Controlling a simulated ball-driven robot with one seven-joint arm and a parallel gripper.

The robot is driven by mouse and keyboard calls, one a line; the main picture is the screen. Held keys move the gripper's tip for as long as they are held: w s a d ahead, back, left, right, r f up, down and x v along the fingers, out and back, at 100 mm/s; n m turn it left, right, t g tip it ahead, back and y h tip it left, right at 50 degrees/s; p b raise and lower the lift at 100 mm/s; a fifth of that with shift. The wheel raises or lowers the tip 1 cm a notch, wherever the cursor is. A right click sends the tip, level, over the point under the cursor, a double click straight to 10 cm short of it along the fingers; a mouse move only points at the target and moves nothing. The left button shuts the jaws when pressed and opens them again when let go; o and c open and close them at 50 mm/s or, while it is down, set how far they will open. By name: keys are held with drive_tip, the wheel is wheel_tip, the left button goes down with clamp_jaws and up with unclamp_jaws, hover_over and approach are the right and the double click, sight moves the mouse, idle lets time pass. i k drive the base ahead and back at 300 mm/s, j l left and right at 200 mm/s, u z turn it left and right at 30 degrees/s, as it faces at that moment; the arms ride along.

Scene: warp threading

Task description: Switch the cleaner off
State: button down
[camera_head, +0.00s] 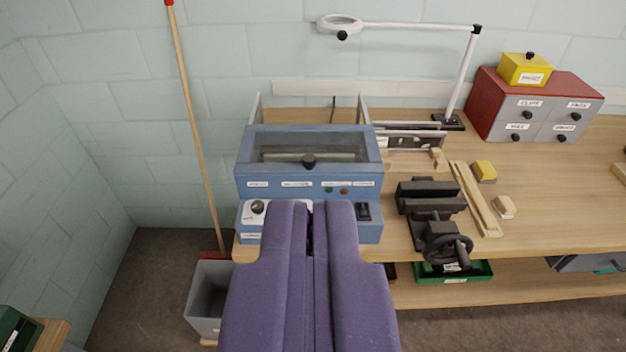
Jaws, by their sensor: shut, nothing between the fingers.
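The cleaner (250,180) is a blue box on the workbench, with a windowed top and a dark knob (308,161) at its middle. Small labels and two small lights, greenish and reddish, are on its front. A black switch (363,211) is on the lower front panel at the right; its position is too small to tell. A round dial (257,207) on a white plate is at the left. My purple gripper (311,207) is shut and empty, over the middle of the lower panel between dial and switch, hiding part of it. I cannot tell whether it touches.
A black vise (430,205) stands right of the cleaner, with wooden strips (475,200) beyond it. A red drawer cabinet (490,90) and a lamp (460,80) stand at the back. A grey bin (207,290) and a broom handle (190,110) are at the left. Bench at right is mostly clear.

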sight(363, 210)
drive_tip(key=i, duration=1.6)
drive_tip(key=z, duration=0.05)
